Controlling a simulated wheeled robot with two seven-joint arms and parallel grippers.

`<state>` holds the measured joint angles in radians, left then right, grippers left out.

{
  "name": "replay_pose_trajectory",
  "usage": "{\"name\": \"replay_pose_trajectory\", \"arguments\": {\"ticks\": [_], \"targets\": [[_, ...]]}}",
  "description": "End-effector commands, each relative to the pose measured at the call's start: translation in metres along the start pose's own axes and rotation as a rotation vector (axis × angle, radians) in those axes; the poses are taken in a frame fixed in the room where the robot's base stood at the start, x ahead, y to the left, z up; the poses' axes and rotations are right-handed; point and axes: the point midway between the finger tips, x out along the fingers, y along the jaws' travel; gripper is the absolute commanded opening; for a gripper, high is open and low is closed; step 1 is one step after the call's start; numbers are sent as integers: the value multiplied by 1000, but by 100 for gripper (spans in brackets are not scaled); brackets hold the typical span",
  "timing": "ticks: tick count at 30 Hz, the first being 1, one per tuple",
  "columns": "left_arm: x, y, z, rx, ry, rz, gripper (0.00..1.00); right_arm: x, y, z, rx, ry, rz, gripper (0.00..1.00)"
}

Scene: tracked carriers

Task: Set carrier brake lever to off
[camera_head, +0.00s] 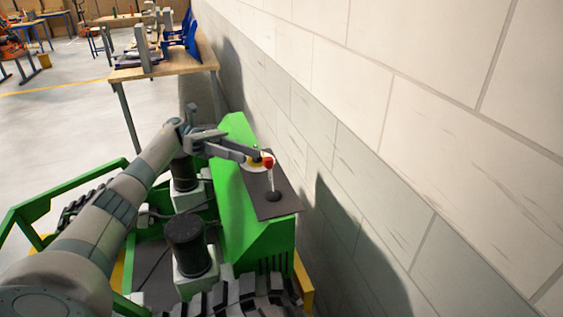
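The brake lever is a thin pale rod (271,180) with a red knob (268,162) on top and a dark round base (273,196). It stands nearly upright on a dark plate (283,211) on the green carrier (240,217). My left arm reaches in from the left, and its gripper (258,155) is right at the red knob. I cannot tell whether the fingers touch the knob or how far apart they are. A round yellow and white marking (251,168) is partly hidden behind the fingers. My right gripper is not in view.
A pale block wall (400,130) runs close along the carrier's right side. A wooden table (165,68) with blue items stands behind. Open floor lies at the far left.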

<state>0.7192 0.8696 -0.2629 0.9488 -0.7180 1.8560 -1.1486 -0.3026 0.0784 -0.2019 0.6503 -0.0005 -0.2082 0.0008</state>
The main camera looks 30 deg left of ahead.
Motion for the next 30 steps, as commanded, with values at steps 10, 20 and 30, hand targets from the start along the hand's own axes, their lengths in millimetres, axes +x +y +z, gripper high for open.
{"name": "replay_pose_trajectory", "arguments": {"ticks": [10, 20, 30], "targets": [[61, -3, 4, -2, -1, -3, 39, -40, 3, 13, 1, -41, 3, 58], [107, -1, 2, -1, -1, -2, 39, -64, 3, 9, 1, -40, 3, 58], [118, 0, 0, 0, 0, 1, 39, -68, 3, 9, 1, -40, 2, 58]]}}
